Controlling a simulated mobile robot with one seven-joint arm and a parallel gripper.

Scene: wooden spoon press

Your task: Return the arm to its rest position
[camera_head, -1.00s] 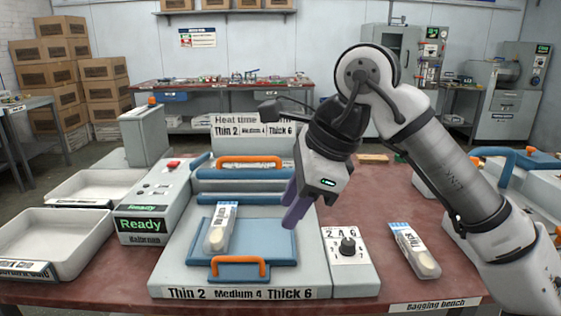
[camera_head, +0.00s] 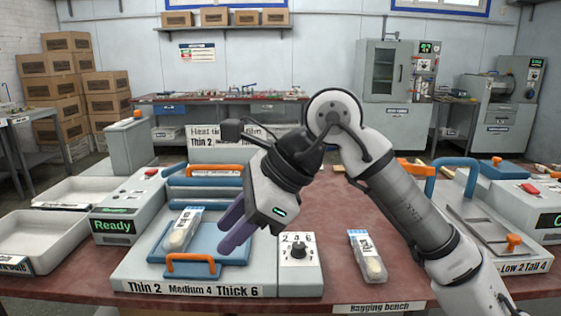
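My gripper (camera_head: 223,237) is at the end of my arm, in the air above the right part of the near press (camera_head: 135,271). Its two purple fingers point down and left, look slightly apart, and hold nothing that I can see. A clear bag with a blue-and-white printed end (camera_head: 182,230) lies on the blue plate of the press, left of the fingers. A second similar bag (camera_head: 367,257) lies on the red bench, right of the dial (camera_head: 298,251). The press's upper part with an orange handle (camera_head: 213,170) stands raised behind the plate.
A control box (camera_head: 112,226) reads "Ready" at the left. White trays (camera_head: 28,241) lie beyond it.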

